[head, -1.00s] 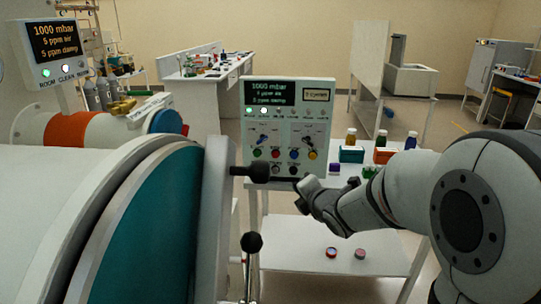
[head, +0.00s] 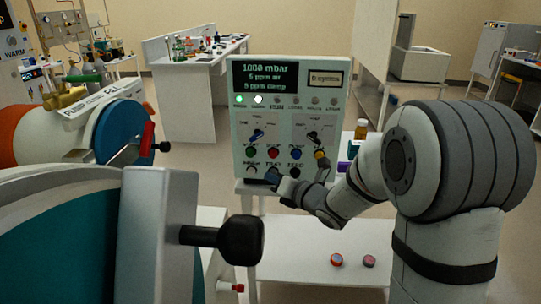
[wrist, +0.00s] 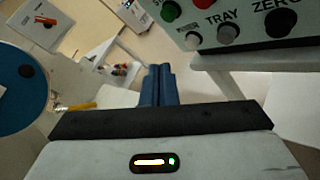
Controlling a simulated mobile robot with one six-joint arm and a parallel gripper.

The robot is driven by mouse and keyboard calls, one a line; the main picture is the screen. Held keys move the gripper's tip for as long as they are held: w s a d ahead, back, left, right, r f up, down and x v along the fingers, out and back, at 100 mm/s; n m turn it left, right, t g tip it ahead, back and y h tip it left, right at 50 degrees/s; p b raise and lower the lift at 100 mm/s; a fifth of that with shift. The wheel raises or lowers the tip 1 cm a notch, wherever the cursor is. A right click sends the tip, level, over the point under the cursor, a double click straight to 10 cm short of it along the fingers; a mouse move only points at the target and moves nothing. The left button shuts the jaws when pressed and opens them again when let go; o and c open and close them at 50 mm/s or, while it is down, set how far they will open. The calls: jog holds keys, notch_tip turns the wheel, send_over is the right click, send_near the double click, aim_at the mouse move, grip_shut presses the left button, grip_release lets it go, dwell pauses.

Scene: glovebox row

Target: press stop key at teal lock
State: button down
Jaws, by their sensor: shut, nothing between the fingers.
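The control panel (head: 241,125) stands upright beyond the teal lock (head: 60,245). Its upper key row has a green key (head: 250,153), a red key (head: 273,154), a blue and a yellow one; their labels are too small to read surely. In the wrist view the green key (wrist: 169,11) and part of the red key (wrist: 203,3) show at the top edge. My gripper (head: 273,177) is shut and empty, low in front of the panel near its bottom edge. Its blue fingers (wrist: 158,72) lie left of and below the keys in the wrist view, with no key visibly touched.
A black door handle (head: 240,240) juts from the lock toward the panel. A white table (head: 320,255) bears two small round tins (head: 337,260). A bottle (head: 361,128) stands right of the panel, behind my arm. A second blue-ended chamber (head: 122,135) is at left.

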jog(key=w+p, duration=0.1)
jog(key=p, duration=0.3)
send_near(269, 156)
jog(key=shift+w+a+f, duration=0.15)
jog(key=shift+w+a, duration=0.3)
jog(key=shift+a, duration=0.3)
jog(key=shift+w+a+f, duration=0.1)
jog(key=shift+w+a, duration=0.35)
jog(key=shift+a, duration=0.3)
jog(key=shift+w+a+f, duration=0.15)
jog(key=shift+w+a, duration=0.3)
jog(key=shift+a, duration=0.3)
jog(key=shift+w+f+b, duration=0.1)
jog(key=shift+w+b, duration=0.25)
jog(key=shift+b, duration=0.15)
jog(key=shift+w+b, duration=0.35)
jog(key=shift+w, duration=0.35)
dwell(0.6)
dwell(0.3)
jog(key=shift+s+b, duration=1)
jog(key=shift+s, duration=0.05)
